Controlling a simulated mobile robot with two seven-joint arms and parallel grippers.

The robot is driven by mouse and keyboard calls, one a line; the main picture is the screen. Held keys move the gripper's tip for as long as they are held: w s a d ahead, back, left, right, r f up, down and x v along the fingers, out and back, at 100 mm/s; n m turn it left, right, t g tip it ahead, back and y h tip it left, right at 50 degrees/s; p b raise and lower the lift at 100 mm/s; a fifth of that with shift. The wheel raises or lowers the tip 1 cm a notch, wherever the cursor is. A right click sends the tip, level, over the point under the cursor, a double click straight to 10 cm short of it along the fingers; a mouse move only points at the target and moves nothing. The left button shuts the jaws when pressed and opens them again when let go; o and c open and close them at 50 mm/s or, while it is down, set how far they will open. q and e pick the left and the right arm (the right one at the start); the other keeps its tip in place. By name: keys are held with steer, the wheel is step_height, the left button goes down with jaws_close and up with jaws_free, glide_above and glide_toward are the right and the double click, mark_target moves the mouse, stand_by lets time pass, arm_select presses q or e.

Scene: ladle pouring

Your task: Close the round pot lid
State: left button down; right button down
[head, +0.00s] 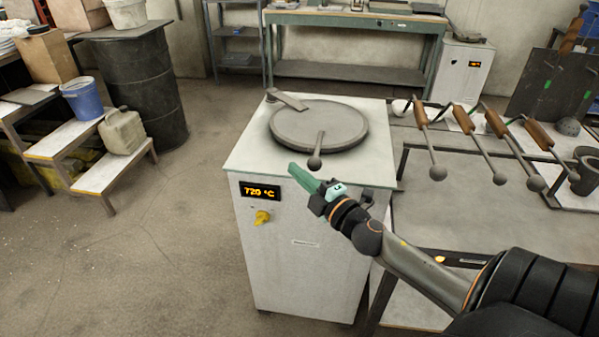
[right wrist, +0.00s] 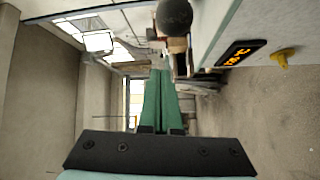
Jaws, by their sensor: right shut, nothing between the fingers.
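The round pot lid (head: 318,125) is a flat dark grey disc lying level on top of the white furnace (head: 288,253). Its handle, a rod ending in a ball (head: 314,162), points toward the front edge. A flat hinge-like arm (head: 288,100) shows at the lid's back left. My right gripper (head: 300,175) has green fingers, pressed together and empty, just in front of the furnace's front edge near the ball. In the right wrist view the shut fingers (right wrist: 160,100) point ahead, with the dark ball (right wrist: 174,16) above them. My left gripper is not in view.
Several ladles with wooden grips (head: 422,118) lie on a rack on the table (head: 440,200) at the right. The furnace front has a 720 °C display (head: 260,191) and a yellow knob (head: 262,217). Steps (head: 75,138) and a drum (head: 140,85) stand at the left. The floor between is clear.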

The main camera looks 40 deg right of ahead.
steer(key=s+b, duration=0.1)
steer(key=s, duration=0.8)
steer(key=shift+s+d+f, duration=0.2)
steer(key=shift+d+f, duration=0.15)
steer(key=shift+f, duration=0.05)
